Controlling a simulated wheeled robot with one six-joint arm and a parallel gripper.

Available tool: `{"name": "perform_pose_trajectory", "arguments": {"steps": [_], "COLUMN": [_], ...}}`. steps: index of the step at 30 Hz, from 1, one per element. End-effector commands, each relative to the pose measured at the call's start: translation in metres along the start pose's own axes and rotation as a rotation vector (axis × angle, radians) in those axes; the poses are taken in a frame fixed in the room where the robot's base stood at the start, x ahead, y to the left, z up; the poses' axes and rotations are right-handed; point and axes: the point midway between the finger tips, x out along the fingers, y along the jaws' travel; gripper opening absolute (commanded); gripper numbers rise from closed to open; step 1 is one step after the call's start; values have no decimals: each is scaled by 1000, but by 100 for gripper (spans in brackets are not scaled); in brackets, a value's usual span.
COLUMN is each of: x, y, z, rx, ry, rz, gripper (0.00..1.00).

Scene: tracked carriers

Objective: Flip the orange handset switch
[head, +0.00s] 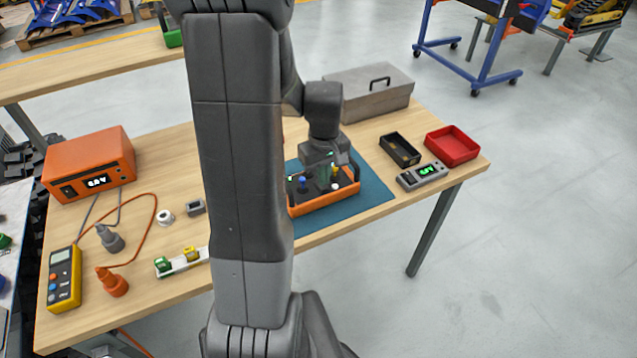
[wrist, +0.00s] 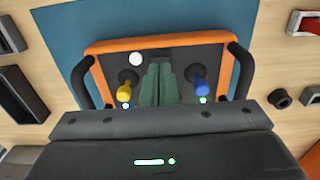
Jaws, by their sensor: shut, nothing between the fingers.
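The orange handset (head: 322,203) lies on a blue mat (head: 372,190) on the workbench. It has an orange rim, a dark face and black side handles. Whether the fingertips touch the face cannot be told.
A grey handheld unit (head: 422,176), a black tray (head: 400,150) and a red tray (head: 452,146) stand to the right. A grey toolbox (head: 367,90) is behind. An orange supply (head: 90,166) and a yellow meter (head: 65,278) with cables are at left.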

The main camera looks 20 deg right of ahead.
Motion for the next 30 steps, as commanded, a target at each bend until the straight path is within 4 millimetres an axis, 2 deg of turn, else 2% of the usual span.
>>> {"name": "perform_pose_trajectory", "arguments": {"steps": [30], "x": [6], "y": [0], "z": [0], "rx": [0], "ry": [0], "rz": [0], "gripper": [0]}}
